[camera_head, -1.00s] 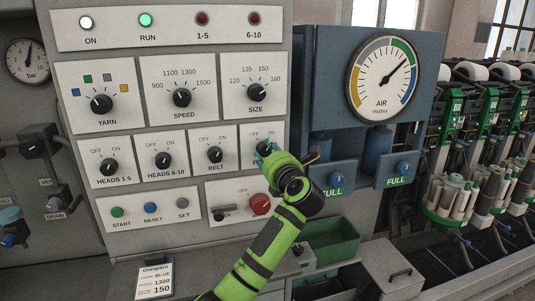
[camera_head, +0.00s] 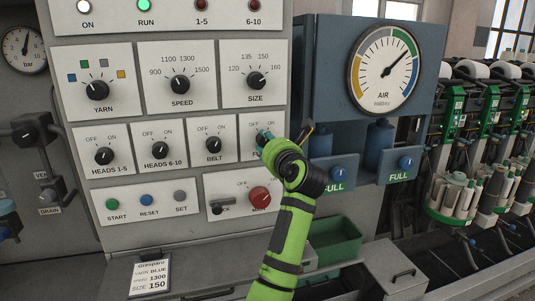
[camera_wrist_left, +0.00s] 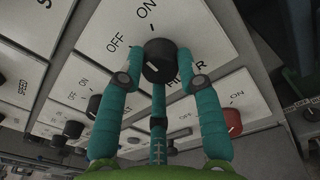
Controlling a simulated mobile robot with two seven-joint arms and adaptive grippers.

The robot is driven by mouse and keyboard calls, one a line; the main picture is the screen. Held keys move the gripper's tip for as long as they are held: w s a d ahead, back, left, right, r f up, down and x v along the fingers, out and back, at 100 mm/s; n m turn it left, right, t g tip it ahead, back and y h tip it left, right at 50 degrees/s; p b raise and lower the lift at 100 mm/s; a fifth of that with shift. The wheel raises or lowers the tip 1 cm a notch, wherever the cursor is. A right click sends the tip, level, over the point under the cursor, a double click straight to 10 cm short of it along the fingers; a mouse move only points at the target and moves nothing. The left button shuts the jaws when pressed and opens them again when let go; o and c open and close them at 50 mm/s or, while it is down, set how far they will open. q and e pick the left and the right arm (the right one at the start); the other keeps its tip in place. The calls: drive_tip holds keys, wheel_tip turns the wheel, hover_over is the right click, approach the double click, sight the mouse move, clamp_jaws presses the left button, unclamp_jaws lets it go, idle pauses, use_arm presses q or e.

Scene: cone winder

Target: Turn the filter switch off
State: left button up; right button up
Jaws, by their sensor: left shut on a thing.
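The filter switch is a black round knob on a white plate (camera_head: 247,124) marked OFF and ON, right of the belt switch (camera_head: 213,145). My right gripper is not in view.
The heads switches (camera_head: 160,150) are farther left. The red main switch (camera_head: 260,197) is just below the filter plate. A blue air unit with a gauge (camera_head: 385,70) stands to the right. A green bin (camera_head: 338,243) sits low on the right.

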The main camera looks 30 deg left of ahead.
use_arm(q)
drive_tip(key=shift+n+b, duration=3)
drive_tip(key=shift+n, duration=0.2)
drive_tip(key=o, duration=1.2)
drive_tip(key=shift+c, duration=0.2)
drive_tip(key=shift+r, duration=0.1)
